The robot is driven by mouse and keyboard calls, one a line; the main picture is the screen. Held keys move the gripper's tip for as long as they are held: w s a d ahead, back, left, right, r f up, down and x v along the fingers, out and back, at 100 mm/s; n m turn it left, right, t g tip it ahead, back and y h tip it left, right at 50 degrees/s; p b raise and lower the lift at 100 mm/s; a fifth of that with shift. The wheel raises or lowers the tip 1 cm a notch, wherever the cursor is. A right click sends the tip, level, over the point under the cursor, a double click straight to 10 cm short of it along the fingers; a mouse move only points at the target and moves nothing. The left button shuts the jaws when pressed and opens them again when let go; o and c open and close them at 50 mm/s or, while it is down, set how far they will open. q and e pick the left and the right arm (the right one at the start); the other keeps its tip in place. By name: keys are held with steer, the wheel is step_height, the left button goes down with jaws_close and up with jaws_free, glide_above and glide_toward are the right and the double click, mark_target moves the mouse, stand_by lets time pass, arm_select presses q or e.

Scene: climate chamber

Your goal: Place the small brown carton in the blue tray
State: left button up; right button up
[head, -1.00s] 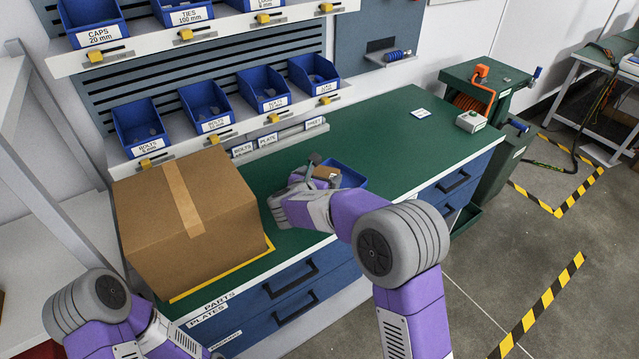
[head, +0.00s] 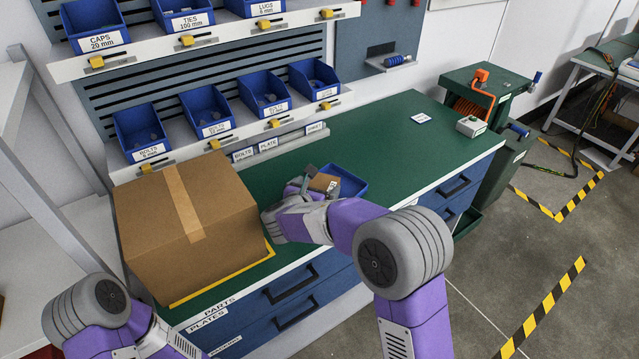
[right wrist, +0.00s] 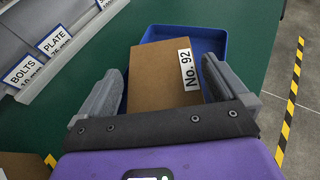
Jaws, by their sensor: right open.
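The small brown carton (head: 323,183) with a "No. 92" label sits at the near left part of the blue tray (head: 357,187) on the green bench. In the right wrist view the carton (right wrist: 160,80) covers the near part of the tray (right wrist: 222,42). I cannot tell whether it rests on the tray floor or on the rim. My right gripper (head: 307,184) is open. In the right wrist view its fingers (right wrist: 165,88) stand either side of the carton, with a gap on each side. My left gripper is out of view; only my left arm shows at lower left.
A large taped carton (head: 190,220) stands on the bench left of my right gripper. A rack of blue bins (head: 205,112) hangs behind.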

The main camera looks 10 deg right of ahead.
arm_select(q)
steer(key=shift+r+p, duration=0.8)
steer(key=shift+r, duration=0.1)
arm_select(e)
steer(key=v, duration=0.9)
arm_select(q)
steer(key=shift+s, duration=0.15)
arm_select(e)
steer(key=shift+s, duration=0.1)
